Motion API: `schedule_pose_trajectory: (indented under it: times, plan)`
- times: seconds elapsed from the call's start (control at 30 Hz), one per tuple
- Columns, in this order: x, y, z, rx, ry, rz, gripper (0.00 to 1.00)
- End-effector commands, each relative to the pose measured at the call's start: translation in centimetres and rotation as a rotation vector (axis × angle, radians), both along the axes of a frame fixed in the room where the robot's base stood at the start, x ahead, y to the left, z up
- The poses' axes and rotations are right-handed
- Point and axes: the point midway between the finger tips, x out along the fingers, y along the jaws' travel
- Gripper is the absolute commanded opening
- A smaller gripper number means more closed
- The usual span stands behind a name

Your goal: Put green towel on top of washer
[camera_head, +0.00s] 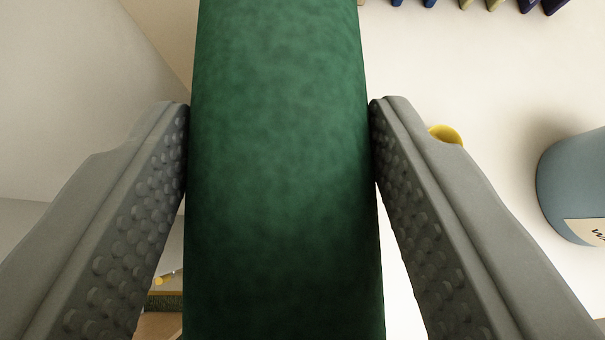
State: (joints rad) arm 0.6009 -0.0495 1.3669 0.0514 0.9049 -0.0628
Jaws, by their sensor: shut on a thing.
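The green towel (280,190) fills the middle of the view as a thick, upright dark green shape, running from the top edge to the bottom edge. My gripper (280,145) is shut on it, with one grey studded finger pressed against its left side and the other against its right side. The towel hides what lies straight ahead. I cannot make out the washer in this view.
A blue-grey container (575,185) with a pale label stands at the right edge. A yellow round thing (446,134) shows behind the right finger. Several coloured items (470,4) line the top right. A small dark green and brown thing (165,301) shows at lower left.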

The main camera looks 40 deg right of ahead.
Motion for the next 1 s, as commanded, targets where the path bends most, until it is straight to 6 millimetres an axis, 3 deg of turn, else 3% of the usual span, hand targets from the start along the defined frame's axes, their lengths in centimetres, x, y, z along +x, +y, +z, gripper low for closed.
schedule_pose_trajectory:
  times: [0.1, 0.37, 0.6, 0.97, 1.0]
  plan:
    - [0.0, 0.0, -1.7, 0.001, 0.001, 0.000, 0.09]
    - [0.0, 0.0, -3.3, 0.000, 0.000, 0.000, 0.09]
    - [0.0, 0.0, -6.3, 0.000, 0.000, 0.000, 0.09]
    - [0.0, 0.0, -6.8, 0.000, 0.000, 0.000, 0.09]
    - [0.0, 0.0, -6.8, 0.000, 0.000, 0.000, 0.53]
